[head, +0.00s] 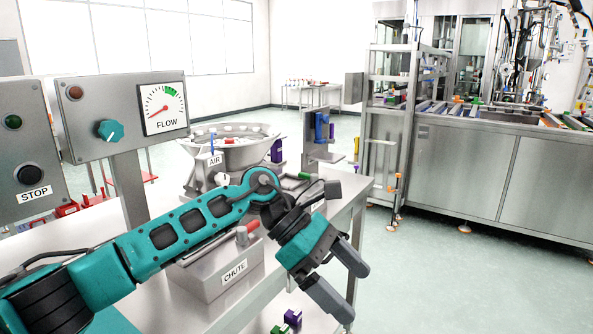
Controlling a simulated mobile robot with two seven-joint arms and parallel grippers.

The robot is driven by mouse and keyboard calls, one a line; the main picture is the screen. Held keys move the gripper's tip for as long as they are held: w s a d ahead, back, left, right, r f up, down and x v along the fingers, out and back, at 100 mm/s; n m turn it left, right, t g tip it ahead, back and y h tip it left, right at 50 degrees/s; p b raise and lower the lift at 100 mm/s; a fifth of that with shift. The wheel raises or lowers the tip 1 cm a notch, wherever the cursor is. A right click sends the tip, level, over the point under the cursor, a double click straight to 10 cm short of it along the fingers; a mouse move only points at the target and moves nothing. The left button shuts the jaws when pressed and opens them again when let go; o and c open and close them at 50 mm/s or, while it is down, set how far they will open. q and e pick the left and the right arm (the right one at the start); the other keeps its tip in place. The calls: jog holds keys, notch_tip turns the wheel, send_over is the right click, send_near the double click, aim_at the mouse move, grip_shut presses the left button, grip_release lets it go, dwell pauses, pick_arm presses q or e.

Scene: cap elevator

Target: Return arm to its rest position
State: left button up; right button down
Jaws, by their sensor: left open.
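My left arm reaches in from the lower left across the steel table. My left gripper (346,281) is past the table's right edge in the picture, pointing down and to the right. Its two grey fingers are apart with nothing between them. My right gripper is not in view.
A FLOW panel (119,115) and a STOP panel (28,150) stand at left. A round metal bowl (236,150) is behind. Purple and green blocks (292,317) lie low. Open floor is at right.

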pick_arm(q)
jog(key=s+d+n+h, duration=0.4)
jog(key=d+n+h, duration=0.1)
jog(key=n+h, duration=0.25)
jog(key=w+a+f+n+t+y, duration=0.2)
jog(key=a+f+n+t, duration=0.4)
jog(key=n+t, duration=0.8)
jog(key=w+a+f+n+t+y, duration=0.3)
jog(key=a+n+t, duration=0.45)
jog(key=n, duration=1.15)
jog(key=s+a+f+n+g+y, duration=0.3)
jog(key=s+a+f+n+y, duration=0.2)
jog(key=f, duration=0.5)
jog(key=s+a+f+n+g+y, duration=0.3)
jog(key=s+a+f+n+y, duration=0.1)
jog(key=s+a+f+n, duration=0.6)
jog(key=shift+s+a+f+y, duration=0.35)
jog(key=shift+s+a+f, duration=0.3)
jog(key=shift+s+a, duration=0.25)
